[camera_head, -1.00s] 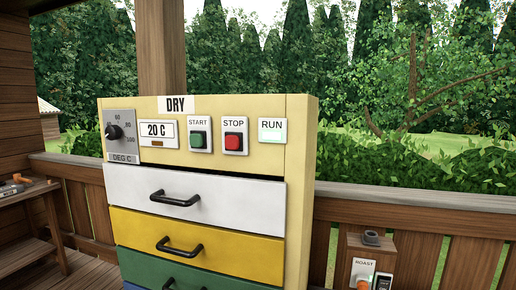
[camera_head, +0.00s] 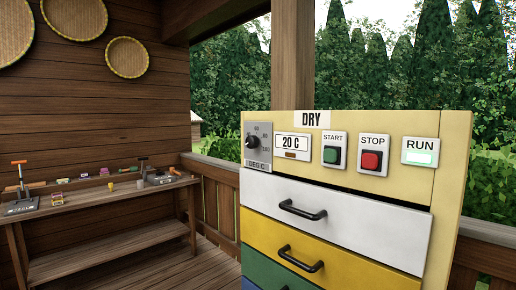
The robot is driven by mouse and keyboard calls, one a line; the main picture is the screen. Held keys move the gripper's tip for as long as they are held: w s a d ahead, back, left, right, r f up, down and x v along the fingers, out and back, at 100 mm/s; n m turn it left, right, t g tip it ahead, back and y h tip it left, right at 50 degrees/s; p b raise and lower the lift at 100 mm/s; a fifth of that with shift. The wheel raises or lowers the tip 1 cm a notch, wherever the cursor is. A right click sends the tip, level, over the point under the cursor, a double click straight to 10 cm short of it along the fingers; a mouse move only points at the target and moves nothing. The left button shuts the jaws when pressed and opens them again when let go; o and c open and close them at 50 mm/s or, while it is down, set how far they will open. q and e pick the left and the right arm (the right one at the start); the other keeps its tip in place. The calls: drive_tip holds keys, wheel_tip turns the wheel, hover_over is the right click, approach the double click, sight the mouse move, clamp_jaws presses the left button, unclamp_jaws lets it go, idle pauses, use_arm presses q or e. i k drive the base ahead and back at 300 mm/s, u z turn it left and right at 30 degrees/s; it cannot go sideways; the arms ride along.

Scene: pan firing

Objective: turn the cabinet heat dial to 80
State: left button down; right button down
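The drying cabinet (camera_head: 300,180) stands at the right, with a pale yellow control panel marked DRY. The heat dial (camera_head: 253,142) is a black knob on a grey plate labelled DEG C, at the panel's left end. Its scale marks are small; its pointer seems to aim left, away from the numbers. The display (camera_head: 292,146) beside it reads 20 C. Neither of my grippers is in view, and nothing touches the dial.
The panel also has a green START button (camera_head: 332,156), a red STOP button (camera_head: 372,160) and a lit RUN lamp (camera_head: 421,157). White, yellow and green drawers sit below. A wooden bench (camera_head: 110,192) with tools stands left. Wooden floor (camera_head: 165,270) between is clear.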

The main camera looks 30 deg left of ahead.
sight(252, 142)
drive_tip(key=u, duration=0.5)
drive_tip(key=k, duration=0.65)
drive_tip(key=u, duration=0.85)
drive_tip(key=i, duration=1.35)
drive_tip(key=z, duration=0.8)
